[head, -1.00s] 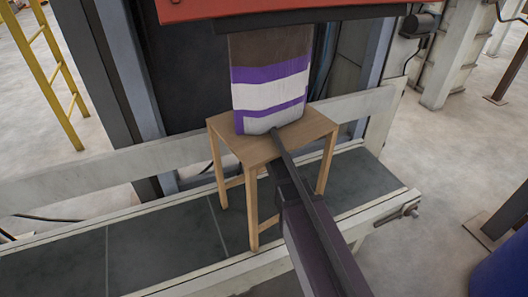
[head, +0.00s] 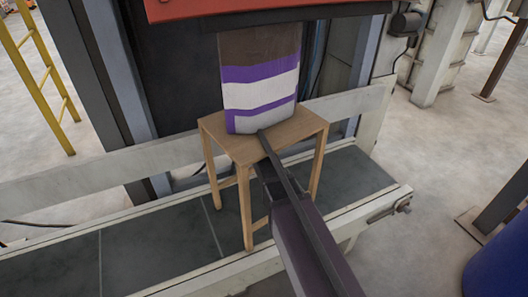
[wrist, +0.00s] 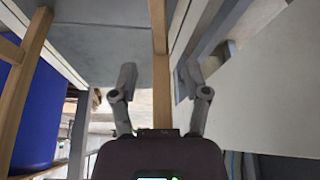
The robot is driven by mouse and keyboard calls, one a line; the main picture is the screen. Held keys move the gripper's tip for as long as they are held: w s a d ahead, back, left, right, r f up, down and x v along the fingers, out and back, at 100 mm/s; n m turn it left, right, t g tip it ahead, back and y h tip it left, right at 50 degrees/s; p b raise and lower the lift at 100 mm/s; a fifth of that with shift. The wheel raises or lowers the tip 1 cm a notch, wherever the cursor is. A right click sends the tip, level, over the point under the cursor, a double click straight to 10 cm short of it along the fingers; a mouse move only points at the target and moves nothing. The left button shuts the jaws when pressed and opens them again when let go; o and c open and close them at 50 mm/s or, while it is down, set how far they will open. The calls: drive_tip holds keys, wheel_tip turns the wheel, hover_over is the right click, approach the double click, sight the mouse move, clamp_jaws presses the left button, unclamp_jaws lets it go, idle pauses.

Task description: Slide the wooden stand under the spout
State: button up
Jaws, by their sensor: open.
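The wooden stand (head: 298,128) is upright on the conveyor bed in the head view, with a square top and slim legs. A brown bag (head: 262,95) with purple and white bands is right above its top; I cannot tell if it rests there or hangs. The spout (head: 290,17) is the dark piece over the bag, its mouth hidden. My gripper (wrist: 157,80) is open in the wrist view, with a wooden bar of the stand (wrist: 159,25) in line between its fingers. I cannot tell if they touch. In the head view it is below the stand's near top edge.
The grey conveyor bed (head: 160,250) runs beneath the stand, with a pale rail (head: 100,172) behind. A red housing (head: 260,8) is overhead. A blue drum (head: 500,262) stands at the right, and a yellow ladder (head: 45,75) at the left.

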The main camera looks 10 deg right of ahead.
drive_tip(key=shift+b+x, duration=3.05)
drive_tip(key=shift+x, duration=0.45)
clamp_jaws()
